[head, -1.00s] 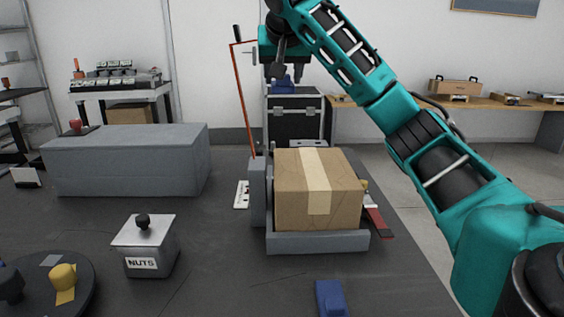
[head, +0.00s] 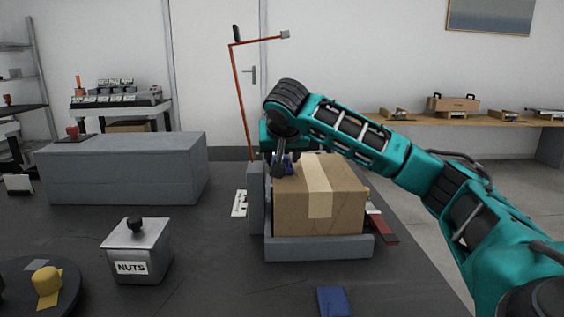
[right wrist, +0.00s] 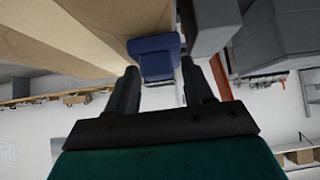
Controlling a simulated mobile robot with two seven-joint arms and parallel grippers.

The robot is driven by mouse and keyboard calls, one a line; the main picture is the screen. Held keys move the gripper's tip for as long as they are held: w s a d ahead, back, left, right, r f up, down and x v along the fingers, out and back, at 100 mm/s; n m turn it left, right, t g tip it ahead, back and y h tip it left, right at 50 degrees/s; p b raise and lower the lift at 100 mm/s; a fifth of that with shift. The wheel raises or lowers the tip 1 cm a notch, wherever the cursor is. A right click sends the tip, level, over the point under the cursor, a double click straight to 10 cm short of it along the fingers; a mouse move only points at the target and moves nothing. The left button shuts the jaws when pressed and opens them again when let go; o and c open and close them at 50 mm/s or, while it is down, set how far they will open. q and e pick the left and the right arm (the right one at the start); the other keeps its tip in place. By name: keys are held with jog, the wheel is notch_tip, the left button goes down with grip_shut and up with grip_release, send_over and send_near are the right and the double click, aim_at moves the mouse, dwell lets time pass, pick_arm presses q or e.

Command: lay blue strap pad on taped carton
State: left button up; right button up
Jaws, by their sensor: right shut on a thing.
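The taped carton (head: 345,210) is a brown box with a pale tape strip over its top and front, sitting in a grey corner fixture (head: 318,248). My right gripper (head: 281,168) is at the carton's far left top edge, shut on a blue strap pad (head: 289,161). In the right wrist view, the pad (right wrist: 154,57) is at the fingertips of the gripper (right wrist: 160,72), beside the carton (right wrist: 90,35). I cannot tell whether the pad touches the carton. A second blue piece (head: 333,301) lies on the table in front of the fixture. My left gripper is not in view.
A large grey block (head: 120,172) stands at the left. A thin red post (head: 240,95) rises behind the fixture. Dark table is clear between the NUTS box and fixture.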

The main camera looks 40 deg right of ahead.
jog(key=shift+f, duration=0.25)
jog(key=o, duration=1.1)
jog(key=shift+f, duration=0.1)
jog(key=shift+a+r, duration=0.1)
jog(key=shift+r, duration=0.2)
jog(key=p+v, duration=0.2)
jog(key=v, duration=0.9)
jog(key=shift+s+a+p, duration=0.2)
jog(key=shift+s+p, duration=0.1)
jog(key=shift+p, duration=0.05)
jog(key=shift+r, duration=0.1)
